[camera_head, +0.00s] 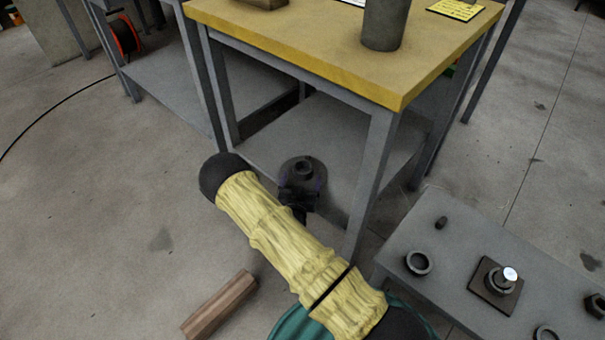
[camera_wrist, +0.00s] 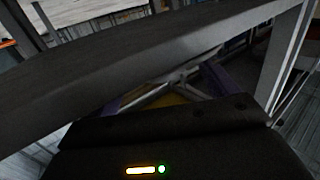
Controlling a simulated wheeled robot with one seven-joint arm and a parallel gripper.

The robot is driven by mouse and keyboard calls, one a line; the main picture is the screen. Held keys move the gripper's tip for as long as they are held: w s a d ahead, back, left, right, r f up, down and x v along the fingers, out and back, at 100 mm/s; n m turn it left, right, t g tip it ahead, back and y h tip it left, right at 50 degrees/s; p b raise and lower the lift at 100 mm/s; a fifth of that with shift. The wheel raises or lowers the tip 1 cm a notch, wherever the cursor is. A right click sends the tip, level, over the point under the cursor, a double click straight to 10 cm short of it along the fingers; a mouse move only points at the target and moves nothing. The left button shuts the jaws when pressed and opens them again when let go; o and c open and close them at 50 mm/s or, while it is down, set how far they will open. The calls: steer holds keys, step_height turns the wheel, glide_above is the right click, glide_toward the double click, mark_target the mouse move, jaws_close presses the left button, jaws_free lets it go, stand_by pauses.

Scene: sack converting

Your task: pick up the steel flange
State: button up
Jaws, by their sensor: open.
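I cannot tell for sure which piece is the steel flange. On the low grey bench at the lower right of the head view, a dark square plate (camera_head: 481,293) carries a round collar (camera_head: 501,279) with a bright top. A dark ring (camera_head: 419,263) lies to its left. My gripper (camera_head: 302,196) is in front of the workbench's lower shelf, partly hidden by my yellow-sleeved arm, well left of these parts. In the wrist view my gripper (camera_wrist: 172,88) shows two purplish fingers set apart, partly covered by a dark bar. I see nothing held between them.
A yellow-topped workbench (camera_head: 300,38) with grey legs and a lower shelf (camera_head: 262,140) stands close to my arm. A grey cylinder (camera_head: 386,22) stands on it. The low bench (camera_head: 450,256) also holds a small dark cylinder (camera_head: 441,222). A wooden block (camera_head: 219,305) lies on the floor.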

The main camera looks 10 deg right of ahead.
mark_target(304, 161)
steer(key=shift+d, duration=0.1)
steer(key=b+x, duration=0.2)
steer(key=x, duration=0.1)
steer(key=b+x, duration=0.1)
steer(key=shift+w+r+b, duration=0.3)
steer(key=shift+w, duration=0.05)
steer(key=shift+w+d+r, duration=0.1)
steer(key=shift+w, duration=0.1)
steer(key=c, duration=1.8)
steer(key=shift+w+r, duration=0.1)
jaws_close()
steer(key=shift+r, duration=0.1)
